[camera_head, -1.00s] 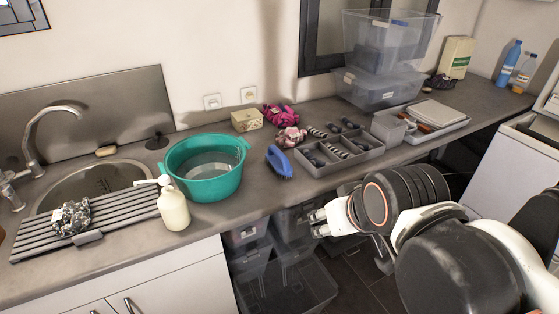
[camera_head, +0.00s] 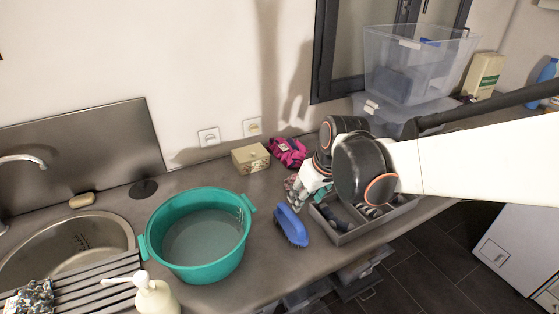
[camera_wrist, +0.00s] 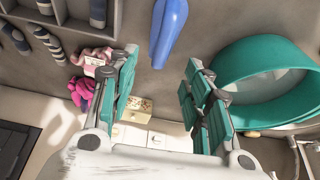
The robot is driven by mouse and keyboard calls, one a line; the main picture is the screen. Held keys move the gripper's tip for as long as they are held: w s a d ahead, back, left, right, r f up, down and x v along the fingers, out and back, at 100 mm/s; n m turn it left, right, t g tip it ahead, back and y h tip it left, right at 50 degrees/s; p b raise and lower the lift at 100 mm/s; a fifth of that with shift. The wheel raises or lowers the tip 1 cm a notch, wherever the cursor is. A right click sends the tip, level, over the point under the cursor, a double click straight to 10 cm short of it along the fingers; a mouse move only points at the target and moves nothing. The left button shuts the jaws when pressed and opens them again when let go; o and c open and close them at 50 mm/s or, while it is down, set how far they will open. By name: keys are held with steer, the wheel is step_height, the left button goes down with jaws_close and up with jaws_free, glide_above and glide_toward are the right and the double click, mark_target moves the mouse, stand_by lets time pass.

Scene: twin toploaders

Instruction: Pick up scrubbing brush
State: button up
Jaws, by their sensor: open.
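The scrubbing brush (camera_head: 291,226) has a blue back and lies on the grey counter, between the teal basin and the grey divided tray. In the wrist view the blue brush (camera_wrist: 168,32) shows at the top middle, beyond the fingertips. My gripper (camera_head: 297,204) is over the counter just behind and to the right of the brush, in front of the pink items. In the wrist view my gripper (camera_wrist: 158,75) is open, its teal-padded fingers apart with nothing between them. The brush's bristles are mostly hidden.
The teal basin (camera_head: 150,250) holds water, left of the brush. The grey tray (camera_head: 378,228) with rolled items is partly hidden behind my arm. A patterned box (camera_head: 250,158) and a pink bundle (camera_head: 287,152) stand near the wall. A soap bottle (camera_head: 155,295) is at front left.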

mark_target(292, 214)
steer(key=b+x, duration=0.2)
steer(key=x, duration=0.5)
steer(key=shift+w+f, duration=0.3)
steer(key=shift+s+a+b+x, duration=0.15)
steer(key=shift+b+x, duration=0.65)
steer(key=shift+x, duration=0.85)
steer(key=shift+s+a+b+x, duration=0.1)
steer(key=shift+a+b+x, duration=0.15)
steer(key=shift+b+x, duration=1)
steer(key=shift+w+f+p, duration=0.1)
steer(key=shift+f+p, duration=0.15)
steer(key=shift+p, duration=0.25)
jaws_close()
